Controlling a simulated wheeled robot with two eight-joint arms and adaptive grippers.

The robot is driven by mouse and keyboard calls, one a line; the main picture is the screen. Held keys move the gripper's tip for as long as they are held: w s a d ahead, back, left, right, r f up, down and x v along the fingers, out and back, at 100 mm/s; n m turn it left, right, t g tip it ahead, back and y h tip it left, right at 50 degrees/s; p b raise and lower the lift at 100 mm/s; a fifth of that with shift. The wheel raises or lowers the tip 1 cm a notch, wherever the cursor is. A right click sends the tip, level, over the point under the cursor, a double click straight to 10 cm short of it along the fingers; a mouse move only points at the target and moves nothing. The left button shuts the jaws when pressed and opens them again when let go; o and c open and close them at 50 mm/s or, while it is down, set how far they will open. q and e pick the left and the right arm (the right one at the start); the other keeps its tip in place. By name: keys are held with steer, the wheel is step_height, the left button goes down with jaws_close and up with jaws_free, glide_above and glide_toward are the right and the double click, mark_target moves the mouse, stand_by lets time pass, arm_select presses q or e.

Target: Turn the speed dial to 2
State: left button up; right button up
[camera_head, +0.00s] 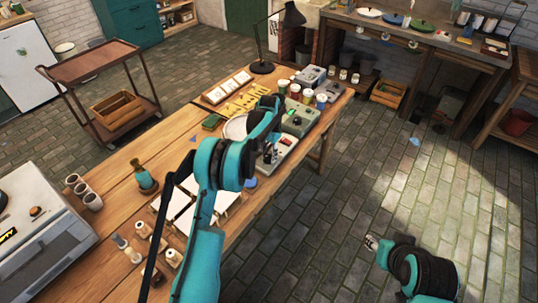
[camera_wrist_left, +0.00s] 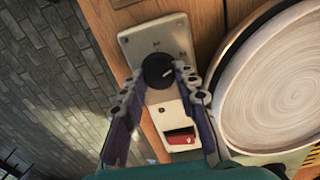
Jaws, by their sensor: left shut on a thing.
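The speed dial (camera_wrist_left: 157,70) is a round black knob with a light pointer mark, on a cream control panel (camera_wrist_left: 137,43). In the head view my left gripper (camera_head: 268,150) reaches down at the panel, and the dial is hidden there. My right gripper (camera_head: 371,242) hangs over the floor at the lower right, away from the table, too small to tell its jaws.
A large round pale wheel (camera_wrist_left: 270,90) stands close to the right of the panel in the wrist view. A red switch (camera_wrist_left: 180,140) sits below the dial. Paint jars (camera_head: 307,96), a grey-green box (camera_head: 300,120) and a black lamp (camera_head: 262,67) stand farther along the table.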

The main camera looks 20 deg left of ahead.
mark_target(269, 156)
arm_select(q)
steer(key=o, duration=1.2)
steer(key=shift+c, duration=0.2)
steer(key=shift+r, duration=0.1)
step_height(269, 156, up, 12)
